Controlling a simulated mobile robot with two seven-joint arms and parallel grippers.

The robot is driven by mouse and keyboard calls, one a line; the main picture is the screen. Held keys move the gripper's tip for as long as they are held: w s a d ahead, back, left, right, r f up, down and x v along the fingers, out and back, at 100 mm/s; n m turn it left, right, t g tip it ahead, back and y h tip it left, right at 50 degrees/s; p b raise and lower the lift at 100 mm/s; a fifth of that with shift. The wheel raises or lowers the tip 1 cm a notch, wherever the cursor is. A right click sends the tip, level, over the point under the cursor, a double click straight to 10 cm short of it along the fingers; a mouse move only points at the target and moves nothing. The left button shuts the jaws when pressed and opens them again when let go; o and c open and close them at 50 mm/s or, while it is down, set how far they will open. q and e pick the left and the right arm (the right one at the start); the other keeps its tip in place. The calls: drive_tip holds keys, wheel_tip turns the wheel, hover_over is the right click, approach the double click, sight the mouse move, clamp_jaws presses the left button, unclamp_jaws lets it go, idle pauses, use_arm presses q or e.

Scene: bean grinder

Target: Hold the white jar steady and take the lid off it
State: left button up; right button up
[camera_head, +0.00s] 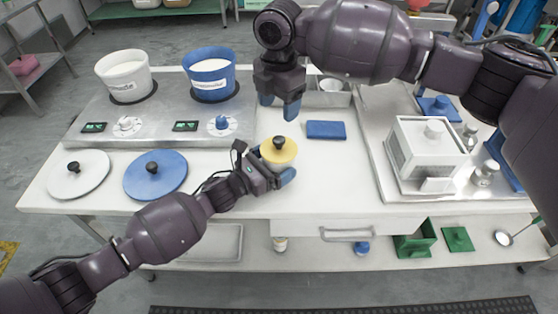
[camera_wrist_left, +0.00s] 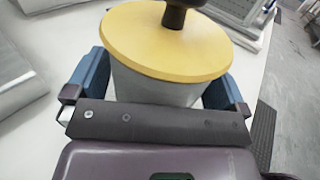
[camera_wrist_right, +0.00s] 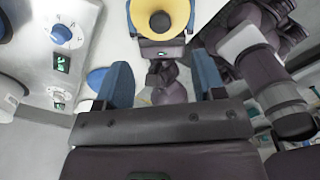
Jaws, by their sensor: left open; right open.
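The jar's yellow lid (camera_head: 279,151) with a black knob is on top of the white jar. In the left wrist view the lid (camera_wrist_left: 168,42) sits on the jar (camera_wrist_left: 155,88), which stands upright. My left gripper (camera_head: 279,180) is open, with its blue fingers on either side of the jar body below the lid; I cannot tell whether they touch it. My right gripper (camera_head: 280,105) is open and empty, fingers pointing down, above and behind the jar. The right wrist view shows the lid (camera_wrist_right: 160,18) beyond its fingers.
A hotplate (camera_head: 165,120) with a white pot (camera_head: 125,76) and a blue pot (camera_head: 210,74) stands at left. A white lid (camera_head: 78,174) and a blue lid (camera_head: 156,176) lie before it. A blue block (camera_head: 327,129) lies right of the jar. A white box (camera_head: 425,150) stands further right.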

sight(284, 143)
use_arm(q)
drive_tip(key=shift+c, duration=0.2)
drive_tip(key=c, duration=0.9)
use_arm(e)
drive_tip(key=shift+s+a+f, duration=0.1)
drive_tip(key=shift+f, duration=0.25)
drive_tip(key=s+f+m+t+y, duration=0.1)
drive_tip(key=s+f+m+y, duration=0.1)
drive_tip(key=f+y, duration=0.1)
drive_tip(key=s+a+f+m+t+y, duration=0.1)
drive_tip(key=s+f+m+y, duration=0.1)
drive_tip(key=y, duration=0.3)
drive_tip(key=s+a+f+m+t+y, duration=0.1)
drive_tip(key=s+f+m+y, duration=0.1)
drive_tip(key=f+m+y, duration=0.2)
drive_tip(key=shift+s+a+f, duration=0.1)
drive_tip(key=shift+a+f, duration=0.1)
drive_tip(key=s+d+m+t, duration=0.3)
drive_tip(key=d+m+t, duration=0.7)
drive_tip(key=d, duration=0.2)
drive_tip(key=shift+y, duration=0.4)
drive_tip(key=x, duration=1.2)
drive_tip(key=shift+w+a+f, duration=0.15)
drive_tip(key=shift+a+f, duration=0.05)
drive_tip(key=shift+f, duration=0.15)
